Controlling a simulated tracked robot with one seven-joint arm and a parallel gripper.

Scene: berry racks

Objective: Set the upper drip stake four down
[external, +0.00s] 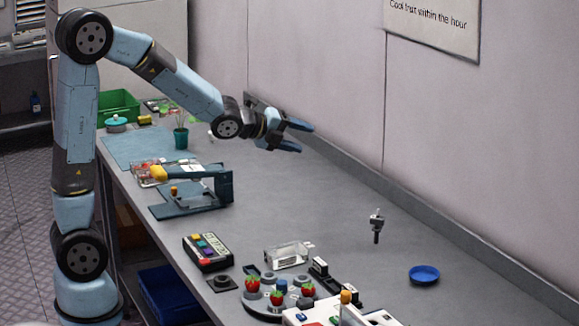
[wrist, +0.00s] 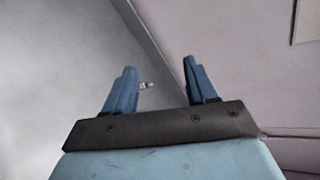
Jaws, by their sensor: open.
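My gripper (external: 306,138) is open and empty, held above the back part of the bench and pointing right toward the wall. Its two blue fingers stand apart in the wrist view (wrist: 159,66). A small grey fitting with a dark stem (external: 376,226), possibly the drip stake, is upright at the right of the bench, well apart from my gripper. A small pale metallic piece (wrist: 146,85) shows beside the left finger in the wrist view; it may be the same fitting. I can read no number on it, and no other stake is clearly visible.
A blue dish (external: 424,275) lies right of the fitting. A round holder with strawberries (external: 272,304), a clear box (external: 288,254) and a button box (external: 208,251) stand in front. A blue-green press (external: 194,190) is at left. The bench middle is clear; the wall borders the back.

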